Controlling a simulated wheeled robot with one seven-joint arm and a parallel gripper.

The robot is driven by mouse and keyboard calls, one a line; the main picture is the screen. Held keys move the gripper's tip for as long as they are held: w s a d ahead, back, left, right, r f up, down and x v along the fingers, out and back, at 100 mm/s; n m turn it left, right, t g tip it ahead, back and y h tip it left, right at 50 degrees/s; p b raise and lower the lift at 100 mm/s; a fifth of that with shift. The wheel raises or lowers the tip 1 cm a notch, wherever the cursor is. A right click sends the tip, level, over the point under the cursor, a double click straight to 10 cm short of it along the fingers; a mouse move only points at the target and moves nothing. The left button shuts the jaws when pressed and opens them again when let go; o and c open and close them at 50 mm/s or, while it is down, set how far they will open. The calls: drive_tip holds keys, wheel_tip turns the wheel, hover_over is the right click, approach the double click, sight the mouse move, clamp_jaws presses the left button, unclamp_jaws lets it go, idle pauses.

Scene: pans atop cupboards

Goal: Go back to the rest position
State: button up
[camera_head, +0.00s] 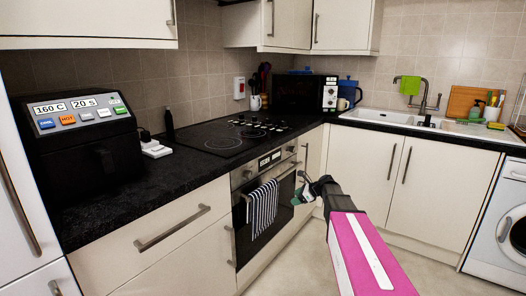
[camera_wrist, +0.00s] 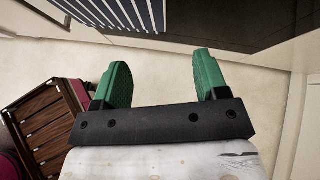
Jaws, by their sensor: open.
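My gripper (camera_wrist: 160,85) shows in the wrist view with its two green fingers spread apart and nothing between them. Below the fingers in that view is pale floor. In the head view my gripper (camera_head: 310,190) is at the end of my pink and black arm, in front of the oven and the cupboards. It is small and partly hidden there by my own wrist.
A striped towel (camera_head: 262,209) hangs on the oven (camera_head: 243,230) close by my gripper. The black counter (camera_head: 140,195) bears an air fryer (camera_head: 75,150). A washing machine (camera_head: 500,235) stands at right. A wooden crate (camera_wrist: 45,125) shows in the wrist view. Floor (camera_head: 310,255) is open.

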drive_tip(key=s+f+n+g+h, duration=0.2)
drive_tip(key=s+f+n+h, duration=0.2)
drive_tip(key=s+n, duration=0.6)
drive_tip(key=s+d+f+n+g+h, duration=0.1)
drive_tip(key=s+f+n+h, duration=0.3)
drive_tip(key=s+n, duration=0.7)
drive_tip(key=s+g+h, duration=0.1)
drive_tip(key=s, duration=0.9)
drive_tip(key=shift+d+f+n+g+h, duration=0.3)
drive_tip(key=shift+f, duration=0.1)
